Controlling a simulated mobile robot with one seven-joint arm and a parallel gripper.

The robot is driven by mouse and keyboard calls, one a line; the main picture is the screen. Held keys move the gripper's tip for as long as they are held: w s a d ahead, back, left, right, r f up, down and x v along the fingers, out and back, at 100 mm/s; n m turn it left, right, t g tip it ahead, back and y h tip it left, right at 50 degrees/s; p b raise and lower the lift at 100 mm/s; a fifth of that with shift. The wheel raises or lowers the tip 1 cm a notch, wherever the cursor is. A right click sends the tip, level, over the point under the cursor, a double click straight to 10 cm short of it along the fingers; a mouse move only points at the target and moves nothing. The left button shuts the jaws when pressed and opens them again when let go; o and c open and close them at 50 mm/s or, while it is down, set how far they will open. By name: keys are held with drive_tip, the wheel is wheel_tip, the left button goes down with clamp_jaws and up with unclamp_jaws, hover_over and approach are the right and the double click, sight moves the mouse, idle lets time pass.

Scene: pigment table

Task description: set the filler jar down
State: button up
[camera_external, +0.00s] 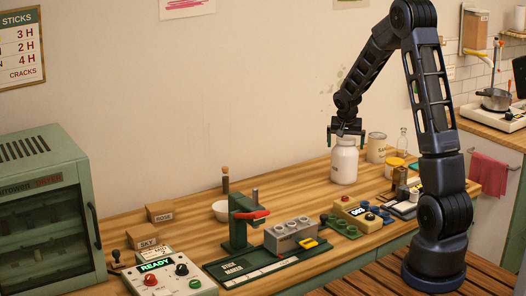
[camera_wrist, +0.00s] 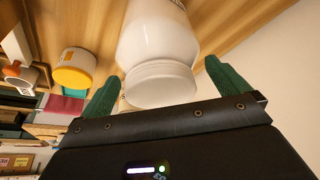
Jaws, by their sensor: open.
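The filler jar, a white jar (camera_external: 344,162) with a ribbed neck, stands upright on the wooden table toward its back right. My gripper (camera_external: 346,138) is directly above it, pointing down, with its fingers near the jar's top. In the wrist view the white jar (camera_wrist: 158,45) lies ahead, its neck between the two green fingertips (camera_wrist: 160,83). The fingers are spread and a gap shows on each side of the neck. My gripper is open and holds nothing.
A beige can (camera_external: 376,148) and a yellow-banded tub (camera_external: 394,167) stand right of the jar. A glass bottle (camera_external: 402,142) is behind them. A green press (camera_external: 238,222) and white bowl (camera_external: 221,211) are left. The table between bowl and jar is clear.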

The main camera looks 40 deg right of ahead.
drive_tip(key=v, duration=0.8)
drive_tip(key=shift+r, duration=0.3)
drive_tip(key=s+a+r+n+y, duration=0.1)
drive_tip(key=s+a+r+n, duration=0.1)
drive_tip(key=s+a+r, duration=0.5)
drive_tip(key=s+a+r+n, duration=0.25)
drive_tip(key=s+r, duration=0.25)
drive_tip(key=s, duration=0.5)
drive_tip(key=s+a+n+y, duration=0.1)
drive_tip(key=s+a, duration=0.3)
drive_tip(key=s, duration=0.5)
drive_tip(key=s+a+r+n+t+y, duration=0.1)
drive_tip(key=s+a+n, duration=0.2)
drive_tip(key=s, duration=0.7)
drive_tip(key=shift+s+a, duration=0.2)
drive_tip(key=shift+a, duration=0.45)
